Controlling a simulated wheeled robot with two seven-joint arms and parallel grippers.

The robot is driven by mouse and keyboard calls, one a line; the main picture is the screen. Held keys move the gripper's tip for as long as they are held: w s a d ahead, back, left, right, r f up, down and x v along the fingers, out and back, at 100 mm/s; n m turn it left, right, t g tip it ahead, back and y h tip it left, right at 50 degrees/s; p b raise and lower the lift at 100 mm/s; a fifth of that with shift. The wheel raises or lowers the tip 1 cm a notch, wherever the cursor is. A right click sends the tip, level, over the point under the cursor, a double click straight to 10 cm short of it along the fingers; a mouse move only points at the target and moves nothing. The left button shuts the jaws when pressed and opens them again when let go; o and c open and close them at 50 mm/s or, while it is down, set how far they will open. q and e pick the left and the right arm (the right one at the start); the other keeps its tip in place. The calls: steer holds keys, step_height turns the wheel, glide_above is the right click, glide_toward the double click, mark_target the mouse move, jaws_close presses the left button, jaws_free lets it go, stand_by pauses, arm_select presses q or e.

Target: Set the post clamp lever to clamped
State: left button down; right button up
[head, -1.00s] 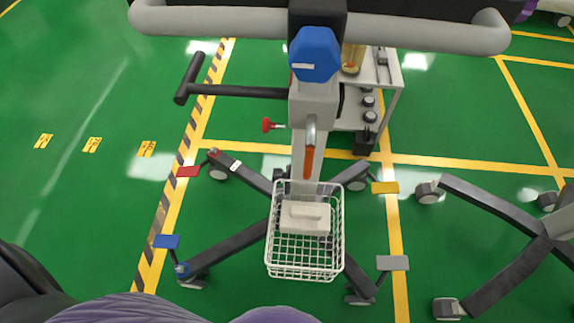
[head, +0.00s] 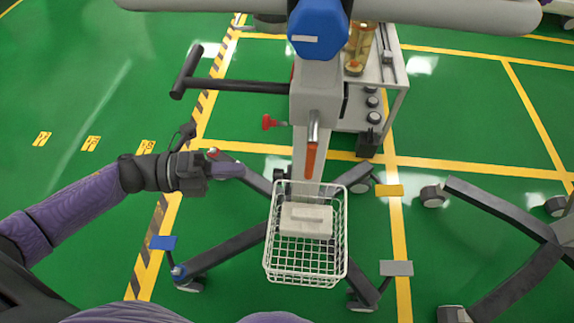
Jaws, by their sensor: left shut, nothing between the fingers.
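A lever with a metal stem and an orange grip (head: 311,155) hangs down along the front of the pale post (head: 318,100); it looks like the post clamp lever. A red knob (head: 270,122) sticks out from the post's left side. A blue hexagonal knob (head: 318,28) sits higher on the post. My left gripper (head: 238,171) is shut and empty, pointing right, left of the post and lower than the red knob in the picture. It is apart from the lever.
A black T-shaped handle (head: 190,72) reaches left from the post, above my left gripper in the picture. A white wire basket (head: 305,280) hangs below the lever. Dark cart legs with coloured pedals (head: 163,242) spread below. A grey bar (head: 430,12) crosses the top.

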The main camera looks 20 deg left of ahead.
mark_target(311, 146)
arm_select(q)
steer(key=b+x, duration=0.3)
steer(key=x, duration=0.6)
steer(key=shift+w+d, duration=0.15)
steer(key=shift+d, duration=0.05)
arm_select(e)
steer(key=x, duration=0.3)
steer(key=shift+w+f, duration=0.1)
arm_select(q)
steer(key=shift+w+d+f, duration=0.1)
steer(key=shift+d+f, duration=0.05)
steer(key=shift+d, duration=0.25)
arm_select(e)
steer(key=shift+s+a+r, duration=0.3)
steer(key=shift+s+r, duration=0.05)
steer(key=shift+s, duration=0.05)
steer(key=shift+w, duration=0.1)
steer(key=shift+w+f, duration=0.1)
steer(key=shift+w, duration=0.05)
